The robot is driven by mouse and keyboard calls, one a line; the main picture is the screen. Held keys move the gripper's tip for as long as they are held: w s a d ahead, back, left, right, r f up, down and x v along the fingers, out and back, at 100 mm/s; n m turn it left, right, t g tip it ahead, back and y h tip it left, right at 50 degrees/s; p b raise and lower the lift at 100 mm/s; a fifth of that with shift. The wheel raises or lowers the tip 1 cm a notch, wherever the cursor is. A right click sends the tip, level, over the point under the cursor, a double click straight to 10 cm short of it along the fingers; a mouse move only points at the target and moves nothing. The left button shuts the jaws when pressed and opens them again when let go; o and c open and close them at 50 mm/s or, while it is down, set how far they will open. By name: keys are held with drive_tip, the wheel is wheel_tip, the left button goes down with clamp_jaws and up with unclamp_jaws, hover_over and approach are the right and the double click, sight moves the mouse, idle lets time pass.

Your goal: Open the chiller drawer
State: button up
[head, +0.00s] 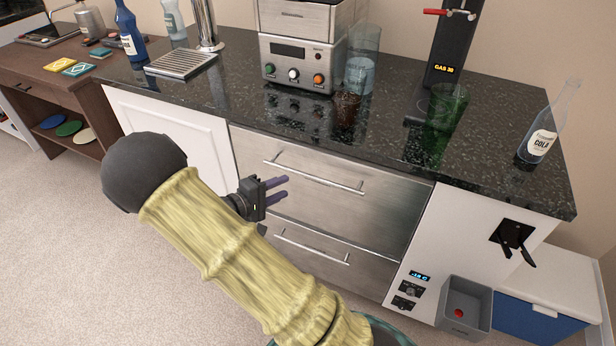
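Two stainless steel drawers sit one above the other under the counter. The upper drawer (335,212) is shut and has a long bar handle (318,177). The lower drawer (355,280) is also shut, with its own bar handle (310,250). No label shows which one is the chiller drawer. My gripper (281,189) is in front of the upper drawer, lower in the picture than the left part of its handle. Its two purple fingers are apart with nothing between them, and it appears clear of the handle. My arm hides part of the lower drawer's left side.
A black stone countertop (400,135) holds a steel machine (297,62), glasses and a cola bottle (548,125). A white cabinet door (180,130) is left of the drawers. A grey bin (465,305) and blue-white box (545,305) stand at right. Carpet is clear at left.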

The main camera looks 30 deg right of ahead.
sight(306, 177)
drive_tip(key=x, duration=1)
drive_tip(key=shift+d, duration=0.2)
clamp_jaws()
